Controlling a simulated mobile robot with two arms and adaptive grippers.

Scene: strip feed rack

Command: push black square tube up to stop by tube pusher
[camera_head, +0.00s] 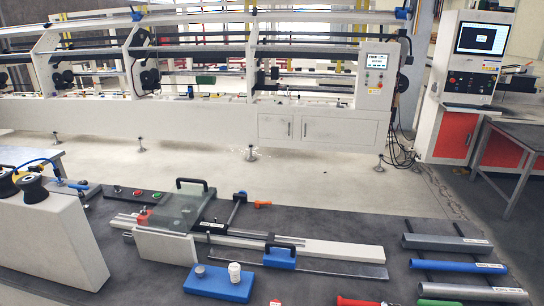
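A feed fixture lies on the dark bench, with a clear plate (180,208) under a black handle and a small red part (143,218) at its left end. A blue block with a black handle (280,260) sits at the front edge of its long pale rail (340,250); it looks like the tube pusher. A dark grey bar (340,268) runs right from beside the blue block. A dark grey tube (446,243) lies on the rack at right. I cannot tell which of these is the black square tube. Neither of my grippers shows.
A blue block (218,284) bearing white and grey pieces stands in front. A white box (50,240) with black knobs is at left. A red-handled item (357,302) shows at the bottom edge.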

